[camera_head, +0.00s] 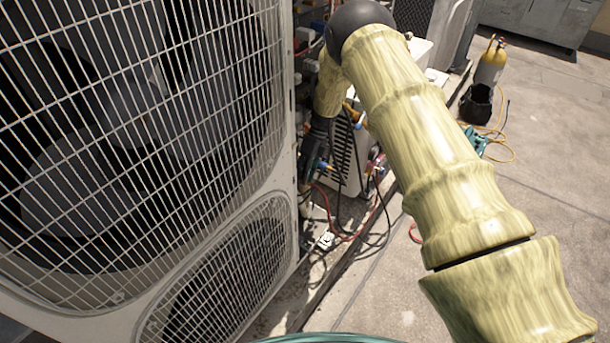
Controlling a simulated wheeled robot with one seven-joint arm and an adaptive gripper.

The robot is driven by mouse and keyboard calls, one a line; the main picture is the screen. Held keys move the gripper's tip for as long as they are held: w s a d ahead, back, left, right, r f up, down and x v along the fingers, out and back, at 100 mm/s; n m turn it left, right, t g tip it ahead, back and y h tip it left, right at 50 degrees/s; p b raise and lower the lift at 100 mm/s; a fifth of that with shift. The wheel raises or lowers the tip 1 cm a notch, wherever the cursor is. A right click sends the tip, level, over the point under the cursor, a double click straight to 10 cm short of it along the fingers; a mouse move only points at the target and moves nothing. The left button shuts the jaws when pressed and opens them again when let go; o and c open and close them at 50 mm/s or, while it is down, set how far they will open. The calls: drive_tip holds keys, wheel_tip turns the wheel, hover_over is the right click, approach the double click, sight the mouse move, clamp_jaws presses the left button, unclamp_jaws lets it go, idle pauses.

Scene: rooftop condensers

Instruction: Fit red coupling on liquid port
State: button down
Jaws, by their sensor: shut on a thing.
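My arm reaches in from the right and bends down beside the condenser. My gripper (308,182) is small, dark and in shadow at the condenser's right edge. It is shut, and a red hose (328,212) rises to its tip. The red coupling at that end is too small and shaded to make out clearly. The liquid port cannot be told apart among the dark fittings there, so I cannot tell whether the coupling touches it. A blue fitting (322,164) shows just right of my gripper.
The large condenser (285,225) with wire grilles fills the left. Behind the gripper stand a pale louvred unit (345,160) and tangled hoses. Concrete floor (545,150) on the right is mostly clear.

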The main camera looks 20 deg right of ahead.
drive_tip(key=c, duration=1.2)
unclamp_jaws()
drive_tip(key=shift+w, duration=0.1)
drive_tip(key=shift+o, duration=0.2)
drive_tip(key=shift+s+d+r+p, duration=0.1)
drive_tip(key=shift+s+d+p, duration=0.25)
drive_tip(key=shift+s, duration=0.1)
drive_tip(key=s+d+p, duration=0.2)
drive_tip(key=s+d, duration=0.1)
drive_tip(key=s, duration=0.2)
drive_tip(key=shift+d+p, duration=0.3)
drive_tip(key=shift+d, duration=0.1)
